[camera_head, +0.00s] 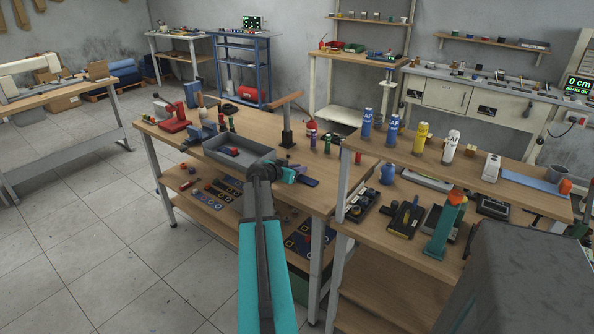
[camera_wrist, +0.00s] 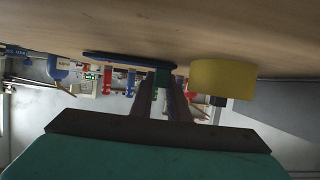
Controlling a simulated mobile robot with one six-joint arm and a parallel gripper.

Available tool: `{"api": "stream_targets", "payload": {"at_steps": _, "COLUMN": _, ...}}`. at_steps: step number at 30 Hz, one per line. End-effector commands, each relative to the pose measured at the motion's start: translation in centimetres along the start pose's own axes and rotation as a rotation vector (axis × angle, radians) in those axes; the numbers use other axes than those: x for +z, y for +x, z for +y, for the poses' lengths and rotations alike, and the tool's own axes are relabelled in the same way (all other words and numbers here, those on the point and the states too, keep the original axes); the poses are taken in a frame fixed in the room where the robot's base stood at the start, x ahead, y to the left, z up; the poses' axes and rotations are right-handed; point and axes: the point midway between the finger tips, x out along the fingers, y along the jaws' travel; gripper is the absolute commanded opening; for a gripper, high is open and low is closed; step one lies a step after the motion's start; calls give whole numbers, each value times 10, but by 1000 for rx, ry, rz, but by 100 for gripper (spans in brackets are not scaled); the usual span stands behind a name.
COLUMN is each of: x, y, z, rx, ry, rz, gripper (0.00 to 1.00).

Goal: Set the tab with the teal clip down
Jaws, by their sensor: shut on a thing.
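My gripper (camera_head: 287,173) is over the near right part of the middle workbench (camera_head: 300,200), beside a grey tray. It is shut on the teal clip (camera_wrist: 163,76), which shows between the fingers in the wrist view. A flat dark blue tab (camera_head: 308,181) extends from the clip to the right in the head view. In the wrist view the tab (camera_wrist: 112,57) lies close along the wooden top, which fills the upper part of that picture. I cannot tell whether the tab touches the wood.
A grey tray (camera_head: 213,152) with a red block stands left of my gripper. A dark post with an orange bar (camera_head: 286,101) and small bottles (camera_head: 312,141) stand behind. A yellow round thing (camera_wrist: 222,79) is close beside my fingers in the wrist view. A higher shelf (camera_head: 500,178) is at right.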

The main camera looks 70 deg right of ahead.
Motion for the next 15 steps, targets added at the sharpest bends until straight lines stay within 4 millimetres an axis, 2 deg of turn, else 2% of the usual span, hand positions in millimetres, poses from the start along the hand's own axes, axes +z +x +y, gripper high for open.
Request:
{"api": "stream_targets", "payload": {"at_steps": 14, "x": 3, "y": 1, "z": 0, "rx": 1, "ry": 0, "rz": 0, "gripper": 0}}
{"api": "stream_targets", "payload": {"at_steps": 15, "x": 3, "y": 1, "z": 0, "rx": 1, "ry": 0, "rz": 0, "gripper": 18}}
